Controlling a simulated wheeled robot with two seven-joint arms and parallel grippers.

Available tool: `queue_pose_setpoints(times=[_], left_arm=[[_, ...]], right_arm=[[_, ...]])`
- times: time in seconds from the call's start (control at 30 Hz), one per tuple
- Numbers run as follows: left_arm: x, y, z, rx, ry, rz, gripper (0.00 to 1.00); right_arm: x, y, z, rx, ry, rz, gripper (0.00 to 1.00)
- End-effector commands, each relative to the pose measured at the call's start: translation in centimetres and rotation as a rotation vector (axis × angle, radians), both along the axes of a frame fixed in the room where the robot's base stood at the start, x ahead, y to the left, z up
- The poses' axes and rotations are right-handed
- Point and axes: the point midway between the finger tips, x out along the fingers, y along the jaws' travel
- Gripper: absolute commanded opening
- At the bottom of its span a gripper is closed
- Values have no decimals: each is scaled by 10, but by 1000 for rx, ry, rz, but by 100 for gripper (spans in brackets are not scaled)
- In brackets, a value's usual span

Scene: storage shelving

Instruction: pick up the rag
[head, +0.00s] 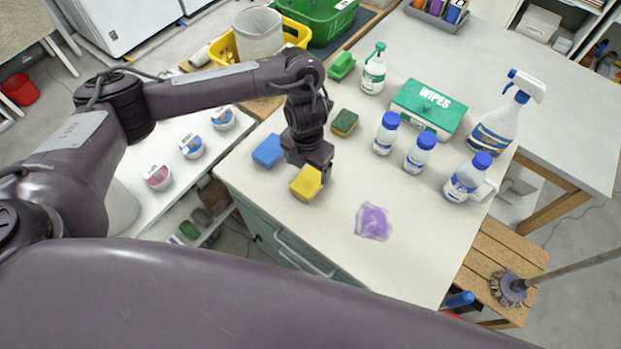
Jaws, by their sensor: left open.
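The rag (373,221) is a crumpled purple cloth lying flat on the white table top, near its front edge. My left gripper (318,174) is open and points down over the table, to the left of and a little behind the rag, apart from it. A yellow sponge (305,184) lies right by the fingertips and hides part of the view there. I cannot tell whether the fingers touch the sponge. My right gripper is not in view.
A blue sponge (268,151) and a green-yellow sponge (344,123) lie near my left gripper. Blue-capped bottles (419,153), a green wipes box (428,108) and a spray bottle (505,115) stand behind the rag. The table around the rag is clear.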

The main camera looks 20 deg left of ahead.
Motion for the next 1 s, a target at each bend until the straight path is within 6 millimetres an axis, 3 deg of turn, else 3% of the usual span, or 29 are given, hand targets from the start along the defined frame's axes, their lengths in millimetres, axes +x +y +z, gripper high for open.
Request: queue_pose_setpoints(times=[0.33,0.5,0.77,1.0], left_arm=[[1,-3,-42,-4,4,4,82],[2,-3,-57,-1,-1,3,82],[3,-3,-60,-2,-3,2,82],[3,-3,-60,-2,-3,2,50]], right_arm=[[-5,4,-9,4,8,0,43],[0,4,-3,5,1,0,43],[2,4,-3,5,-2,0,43],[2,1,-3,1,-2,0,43]])
